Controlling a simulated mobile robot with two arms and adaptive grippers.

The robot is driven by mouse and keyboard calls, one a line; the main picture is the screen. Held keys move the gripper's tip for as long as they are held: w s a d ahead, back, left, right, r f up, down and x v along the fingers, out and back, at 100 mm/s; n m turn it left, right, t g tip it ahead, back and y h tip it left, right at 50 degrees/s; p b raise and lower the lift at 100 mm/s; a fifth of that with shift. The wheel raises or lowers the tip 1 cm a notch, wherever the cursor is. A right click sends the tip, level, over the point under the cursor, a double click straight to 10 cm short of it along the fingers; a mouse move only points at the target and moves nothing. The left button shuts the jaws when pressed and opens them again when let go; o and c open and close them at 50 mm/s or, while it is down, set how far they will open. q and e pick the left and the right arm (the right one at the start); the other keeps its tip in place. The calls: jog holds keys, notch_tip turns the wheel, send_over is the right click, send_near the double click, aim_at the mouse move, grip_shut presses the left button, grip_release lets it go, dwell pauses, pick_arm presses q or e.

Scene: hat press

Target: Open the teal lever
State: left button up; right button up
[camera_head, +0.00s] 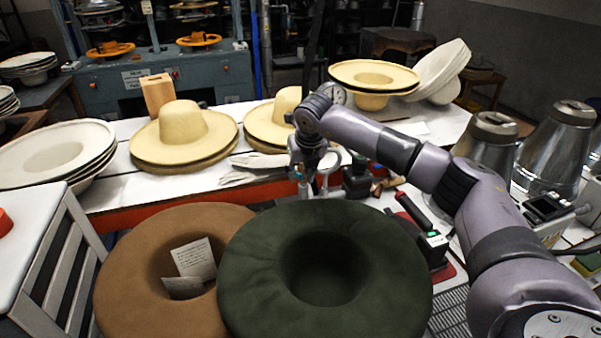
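My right arm comes in from the lower right and reaches left across the bench. Its gripper (316,186) points down just behind the dark green hat (250,285). The fingertips are small and partly lost against metal parts there, so I cannot tell whether they are open or shut. A small blue-teal bit shows beside the fingers, but I cannot tell whether it is the lever or part of the gripper. No teal lever stands out clearly elsewhere. My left gripper is not in view.
A brown hat (125,275) with paper slips lies in front, beside the green one. A black-handled tool (413,211) is right of them. Straw hats (183,124) stand on the white table behind. Metal containers (555,150) stand at right. A blue-grey machine (160,82) is at the back.

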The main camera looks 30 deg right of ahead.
jog(key=shift+x, duration=0.8)
jog(key=shift+c, duration=0.3)
grip_shut()
